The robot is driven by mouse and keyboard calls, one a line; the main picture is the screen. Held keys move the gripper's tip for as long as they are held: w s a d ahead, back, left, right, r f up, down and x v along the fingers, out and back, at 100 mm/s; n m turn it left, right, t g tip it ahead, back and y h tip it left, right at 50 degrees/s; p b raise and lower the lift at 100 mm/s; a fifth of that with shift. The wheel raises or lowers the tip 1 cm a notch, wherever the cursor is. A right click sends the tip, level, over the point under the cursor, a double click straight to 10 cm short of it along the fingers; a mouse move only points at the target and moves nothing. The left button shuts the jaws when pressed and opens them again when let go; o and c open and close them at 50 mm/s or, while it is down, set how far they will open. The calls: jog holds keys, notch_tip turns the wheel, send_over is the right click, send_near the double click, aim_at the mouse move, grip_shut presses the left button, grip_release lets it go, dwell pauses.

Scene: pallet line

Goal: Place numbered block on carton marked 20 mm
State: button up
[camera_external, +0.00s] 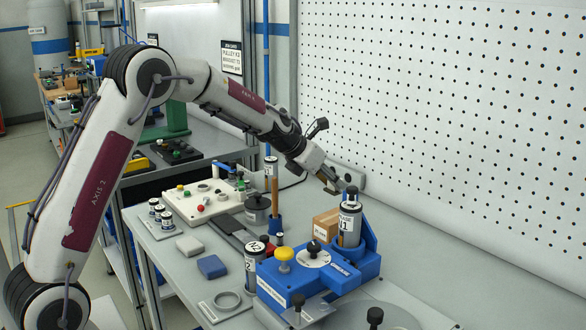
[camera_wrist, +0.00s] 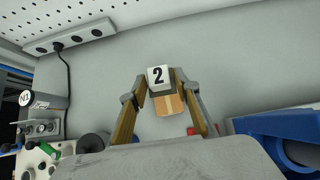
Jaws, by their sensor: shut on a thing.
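My gripper (camera_wrist: 161,84) is shut on a white block (camera_wrist: 158,76) with a black 2 on its face. The block sits between the two fingertips in the wrist view. In the external view my gripper (camera_external: 331,184) is in the air above the bench, and the block is hard to make out there. A brown cardboard carton (camera_external: 326,222) stands on the bench below my gripper, with a small white label too small to read. In the wrist view the carton (camera_wrist: 168,105) shows just beyond the block, partly hidden by it, apart from it as far as I can tell.
A blue fixture (camera_external: 325,270) holding a grey cylinder (camera_external: 350,225) marked V1 stands close right of the carton. A white panel (camera_external: 185,205) lies farther left. The bench behind the carton is clear up to the pegboard (camera_external: 440,110).

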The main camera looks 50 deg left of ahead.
aim_at(329, 191)
jog(key=shift+f, duration=1.75)
jog(key=shift+f, duration=0.1)
jog(key=shift+f, duration=1.75)
jog(key=shift+f, duration=0.1)
jog(key=o, duration=1.1)
jog(key=shift+o, duration=0.2)
jog(key=shift+s+r, duration=0.1)
jog(key=shift+r, duration=0.15)
jog(key=v, duration=1.1)
jog(key=shift+s+r, duration=0.2)
jog(key=shift+s, duration=0.05)
